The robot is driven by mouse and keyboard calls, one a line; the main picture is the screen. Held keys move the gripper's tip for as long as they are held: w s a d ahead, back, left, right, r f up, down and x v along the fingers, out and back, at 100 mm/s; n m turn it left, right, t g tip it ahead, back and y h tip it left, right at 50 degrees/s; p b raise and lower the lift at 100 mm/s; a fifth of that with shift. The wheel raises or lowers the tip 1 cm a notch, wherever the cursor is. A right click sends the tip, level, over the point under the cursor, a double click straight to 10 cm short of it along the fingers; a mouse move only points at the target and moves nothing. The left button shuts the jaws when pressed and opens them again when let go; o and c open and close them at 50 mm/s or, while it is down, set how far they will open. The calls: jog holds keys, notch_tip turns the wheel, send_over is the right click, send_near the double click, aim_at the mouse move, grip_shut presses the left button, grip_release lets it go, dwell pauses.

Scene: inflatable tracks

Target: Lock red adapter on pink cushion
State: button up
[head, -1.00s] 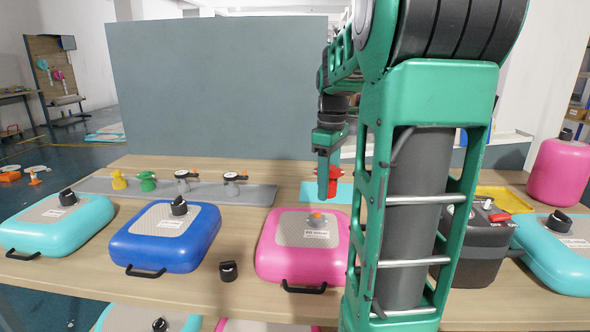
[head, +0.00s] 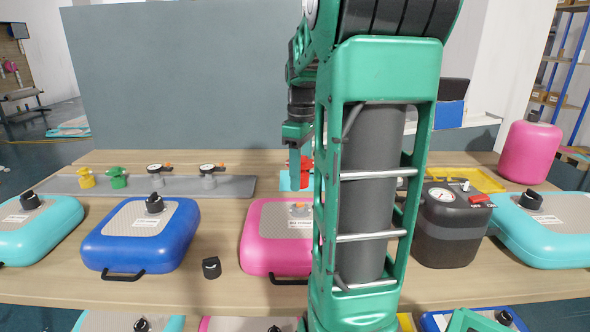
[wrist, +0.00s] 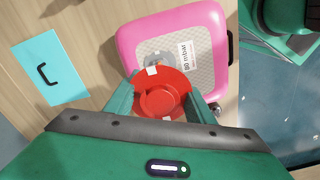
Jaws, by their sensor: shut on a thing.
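The pink cushion (head: 262,246) lies on the table in the head view, its right part hidden behind my arm. Its grey top carries a valve opening with an orange centre (head: 298,208) and a white label. It also shows in the wrist view (wrist: 128,40), where the grey valve ring (wrist: 156,60) is partly covered. My gripper (wrist: 160,98) is shut on the red adapter (wrist: 165,92), a round red piece between the two green fingers. In the head view the red adapter (head: 305,168) shows at the fingertips, behind the cushion. Whether it touches the cushion is not clear.
A blue cushion (head: 105,249) and a loose black cap (head: 211,267) lie left of the pink one. A grey tray (head: 240,187) holds yellow, green and grey adapters. A dark pump box (head: 450,245) and a teal cushion (head: 560,245) stand right. A grey panel rises behind.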

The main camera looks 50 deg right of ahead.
jog(key=shift+f, duration=1.95)
jog(key=shift+s+f, duration=0.1)
jog(key=shift+f, duration=1.95)
dwell(0.5)
jog(key=n, duration=0.4)
jog(key=shift+n, duration=0.6)
jog(key=shift+n, duration=2.6)
